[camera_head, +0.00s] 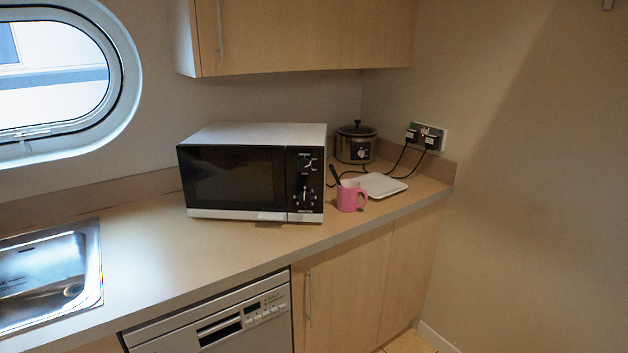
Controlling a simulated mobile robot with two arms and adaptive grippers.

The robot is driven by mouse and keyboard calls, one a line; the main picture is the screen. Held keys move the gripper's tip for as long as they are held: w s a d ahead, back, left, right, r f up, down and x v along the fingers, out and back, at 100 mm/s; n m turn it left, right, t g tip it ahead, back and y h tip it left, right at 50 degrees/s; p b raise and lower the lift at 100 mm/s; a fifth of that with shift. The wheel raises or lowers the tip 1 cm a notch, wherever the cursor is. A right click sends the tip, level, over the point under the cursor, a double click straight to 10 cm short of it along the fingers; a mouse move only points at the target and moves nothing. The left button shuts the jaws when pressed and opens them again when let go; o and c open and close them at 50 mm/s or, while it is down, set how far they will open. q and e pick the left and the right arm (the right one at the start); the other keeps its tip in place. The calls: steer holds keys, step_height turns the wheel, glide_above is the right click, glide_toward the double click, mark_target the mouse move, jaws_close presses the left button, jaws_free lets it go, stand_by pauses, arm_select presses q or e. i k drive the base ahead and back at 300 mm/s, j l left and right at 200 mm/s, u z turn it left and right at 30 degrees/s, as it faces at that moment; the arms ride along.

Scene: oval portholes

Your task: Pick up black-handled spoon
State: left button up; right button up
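A black-handled spoon (334,174) leans in a pink mug (351,196) on the counter. Only its dark handle shows, sticking up and tilted to the left out of the mug; the rest of it is hidden inside the mug. The mug stands just right of the microwave (252,173), near the counter's front edge. Neither of my grippers is in view.
A white tray (382,186) lies behind and right of the mug. A slow cooker (356,143) stands at the back, with cables running to a wall socket (428,138). The counter (150,250) is clear between the sink (52,272) and the microwave. Cupboards (290,35) hang above.

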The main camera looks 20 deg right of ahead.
mark_target(331, 167)
steer(key=i+l+u, duration=0.1)
steer(key=l, duration=0.5)
steer(key=i+l+u, duration=0.1)
steer(key=l, duration=0.5)
steer(key=i+l+u, duration=0.1)
steer(key=l, duration=0.5)
steer(key=i+l+u, duration=0.1)
steer(key=l, duration=0.5)
